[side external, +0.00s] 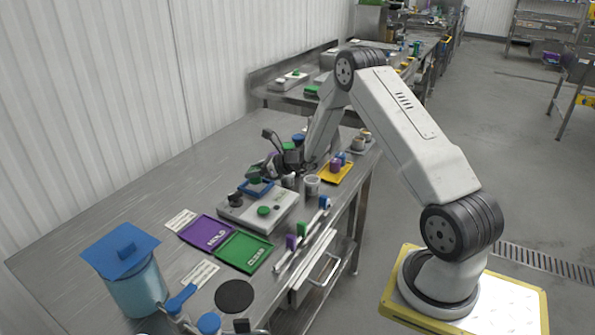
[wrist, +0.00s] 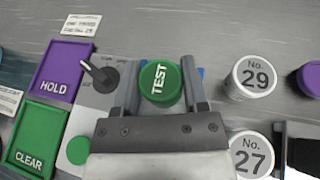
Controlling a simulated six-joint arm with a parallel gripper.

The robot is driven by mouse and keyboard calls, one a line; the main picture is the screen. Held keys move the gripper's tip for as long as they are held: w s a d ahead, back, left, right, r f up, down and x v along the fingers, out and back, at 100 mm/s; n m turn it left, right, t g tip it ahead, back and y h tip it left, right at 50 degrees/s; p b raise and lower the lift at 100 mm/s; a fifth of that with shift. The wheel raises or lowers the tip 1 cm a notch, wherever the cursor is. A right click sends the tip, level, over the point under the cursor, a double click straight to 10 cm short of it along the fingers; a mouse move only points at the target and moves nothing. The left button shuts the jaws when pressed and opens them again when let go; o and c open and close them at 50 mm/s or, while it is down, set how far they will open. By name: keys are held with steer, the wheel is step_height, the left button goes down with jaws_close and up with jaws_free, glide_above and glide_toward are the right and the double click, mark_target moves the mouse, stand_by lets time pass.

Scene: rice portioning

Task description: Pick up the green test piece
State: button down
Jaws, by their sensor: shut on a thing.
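The green test piece (wrist: 160,84) is a round green disc or cap marked TEST in the wrist view. My gripper (wrist: 161,80) is shut on it, with one finger on each side. In the side external view the green piece (side external: 255,181) shows small at my gripper (side external: 258,172), over the blue tray (side external: 262,191) on the grey machine. Blue edges show behind the piece in the wrist view. I cannot tell whether the piece touches the tray.
The grey machine (side external: 284,206) has a green button (side external: 264,210) and a black knob (wrist: 100,76). Purple HOLD (side external: 204,231) and green CLEAR (side external: 243,251) trays lie beside it. White-lidded containers No. 29 (wrist: 252,77) and No. 27 (wrist: 250,157) stand close to the gripper's right.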

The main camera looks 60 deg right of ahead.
steer(key=s+a+r, duration=0.2)
steer(key=s+r, duration=0.3)
steer(key=s, duration=0.1)
steer(key=s+a+r, duration=0.2)
steer(key=s+r, duration=0.3)
steer(key=s, duration=0.2)
steer(key=shift+s+a+r, duration=0.15)
steer(key=shift+a+r, duration=0.05)
steer(key=shift+a, duration=0.05)
steer(key=shift+a, duration=0.1)
stand_by(0.4)
steer(key=w+a+r, duration=0.2)
steer(key=a+r, duration=0.2)
steer(key=a, duration=0.4)
steer(key=w+a+r, duration=0.2)
steer(key=a+r, duration=0.2)
steer(key=a, duration=0.5)
steer(key=shift+w+a+y, duration=0.15)
steer(key=shift+y, duration=0.15)
